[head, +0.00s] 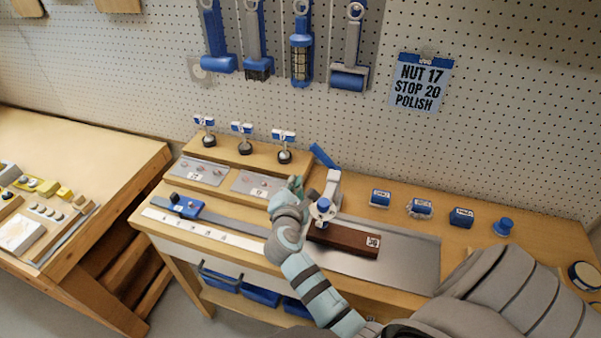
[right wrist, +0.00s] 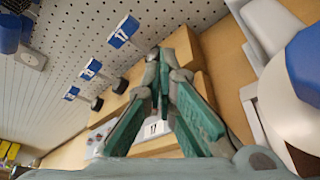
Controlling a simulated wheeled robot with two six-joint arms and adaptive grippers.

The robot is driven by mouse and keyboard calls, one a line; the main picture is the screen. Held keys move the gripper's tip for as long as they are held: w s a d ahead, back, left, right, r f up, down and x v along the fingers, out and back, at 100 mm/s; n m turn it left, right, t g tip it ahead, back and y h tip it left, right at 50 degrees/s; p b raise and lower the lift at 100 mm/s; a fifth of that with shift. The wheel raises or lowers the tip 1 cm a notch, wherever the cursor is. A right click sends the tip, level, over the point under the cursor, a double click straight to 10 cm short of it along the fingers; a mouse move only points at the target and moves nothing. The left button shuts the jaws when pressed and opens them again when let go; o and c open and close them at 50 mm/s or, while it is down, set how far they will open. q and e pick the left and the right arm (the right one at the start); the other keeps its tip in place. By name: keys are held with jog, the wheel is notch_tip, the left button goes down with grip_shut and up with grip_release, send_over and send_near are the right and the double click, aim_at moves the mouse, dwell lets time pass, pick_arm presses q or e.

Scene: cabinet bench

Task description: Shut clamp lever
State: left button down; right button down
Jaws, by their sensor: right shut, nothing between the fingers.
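A toggle clamp (head: 331,187) with a white body and a blue round knob (head: 323,205) stands over a dark brown wooden block (head: 343,239) on a grey metal plate (head: 405,262). Its blue lever (head: 323,156) sticks up and leans toward the upper left. My right gripper (head: 297,183) is just left of the clamp, below the lever's level in the picture, with no visible contact. In the right wrist view its teal fingers (right wrist: 158,58) meet at the tips, shut and empty. White and blue clamp parts (right wrist: 303,62) fill that view's right edge. My left gripper is not in view.
Three small stands with blue tags (head: 242,130) are on a raised wooden step behind. Small blue-labelled items (head: 421,208) stand to the right. A slide with a blue block (head: 187,206) lies left. Pegboard with hanging tools (head: 301,50) closes the back.

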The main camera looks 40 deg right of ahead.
aim_at(325, 159)
jog(key=b+x, duration=0.1)
jog(key=x, duration=0.8)
jog(key=shift+s+f+b, duration=0.1)
jog(key=shift+b, duration=0.25)
jog(key=r+p, duration=0.1)
jog(key=s+d+r+p, duration=0.1)
jog(key=s+r, duration=0.1)
jog(key=shift+s+d+r+p, duration=0.1)
jog(key=shift+s+d+p, duration=0.1)
jog(key=shift+d+p, duration=0.15)
jog(key=shift+w, duration=0.1)
jog(key=shift+a, duration=0.1)
